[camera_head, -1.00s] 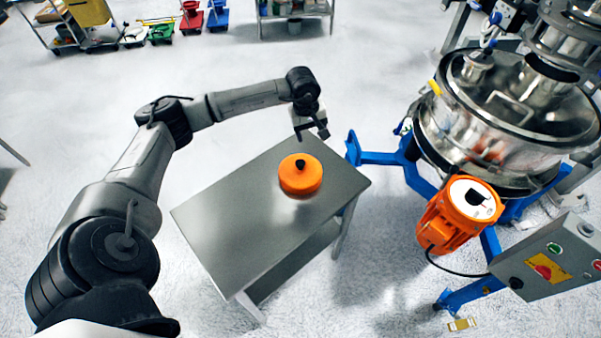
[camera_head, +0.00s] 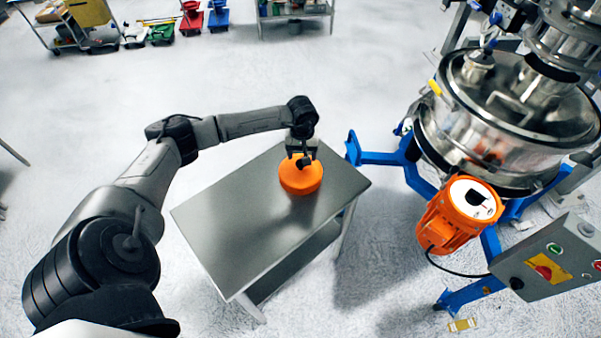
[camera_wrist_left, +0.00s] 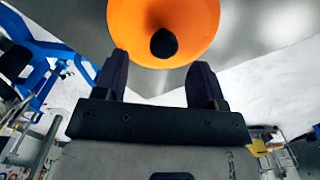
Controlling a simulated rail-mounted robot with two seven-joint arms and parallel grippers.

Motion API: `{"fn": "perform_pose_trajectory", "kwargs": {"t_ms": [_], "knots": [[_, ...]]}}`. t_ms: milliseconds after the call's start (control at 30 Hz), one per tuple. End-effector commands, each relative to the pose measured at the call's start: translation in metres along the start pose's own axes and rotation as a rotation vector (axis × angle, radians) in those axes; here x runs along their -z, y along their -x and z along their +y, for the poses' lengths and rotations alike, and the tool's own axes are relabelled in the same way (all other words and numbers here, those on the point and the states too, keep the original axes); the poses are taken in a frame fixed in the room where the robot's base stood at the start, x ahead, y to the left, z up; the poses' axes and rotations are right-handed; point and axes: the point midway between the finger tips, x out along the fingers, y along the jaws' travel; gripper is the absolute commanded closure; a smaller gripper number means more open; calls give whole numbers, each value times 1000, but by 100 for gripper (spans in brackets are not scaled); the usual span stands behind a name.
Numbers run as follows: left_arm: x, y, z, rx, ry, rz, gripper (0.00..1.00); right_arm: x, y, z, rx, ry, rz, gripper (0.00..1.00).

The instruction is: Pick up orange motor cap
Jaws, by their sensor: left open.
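The orange motor cap (camera_head: 301,180) sits on the grey metal table near its far right corner. In the left wrist view the cap (camera_wrist_left: 137,22) shows at the top with its black knob (camera_wrist_left: 163,43). My left gripper (camera_head: 303,160) is over the cap from the far side. In the wrist view its two dark fingers (camera_wrist_left: 158,78) are apart and empty. The knob lies between the lines of the fingers, just ahead of the tips, and I cannot tell whether anything touches. My right gripper is not in view.
The metal table (camera_head: 235,220) is otherwise bare. At the right stands the steel sifter (camera_head: 455,115) on a blue frame (camera_head: 380,158), with an orange motor (camera_head: 445,222) and a control box (camera_head: 548,262). Carts and a shelf stand far back, and the floor between is clear.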

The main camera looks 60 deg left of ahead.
Motion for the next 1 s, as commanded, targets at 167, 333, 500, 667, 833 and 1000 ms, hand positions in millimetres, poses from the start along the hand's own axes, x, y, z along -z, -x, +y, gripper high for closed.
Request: {"fn": "perform_pose_trajectory", "kwargs": {"t_ms": [167, 333, 500, 667, 833, 1000], "knots": [[0, -6, -1, 0, 0, -2, 36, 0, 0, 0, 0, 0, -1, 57], [0, -22, -4, 1, 2, -3, 36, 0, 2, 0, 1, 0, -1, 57], [1, -46, -5, 1, 2, -4, 36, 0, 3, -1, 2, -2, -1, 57], [2, -53, -5, 0, 0, 0, 36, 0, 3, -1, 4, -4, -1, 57], [2, -53, -5, 0, 0, 1, 38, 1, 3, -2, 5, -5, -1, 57], [2, -53, -5, 0, 0, 0, 54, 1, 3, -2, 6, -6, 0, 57]]}}
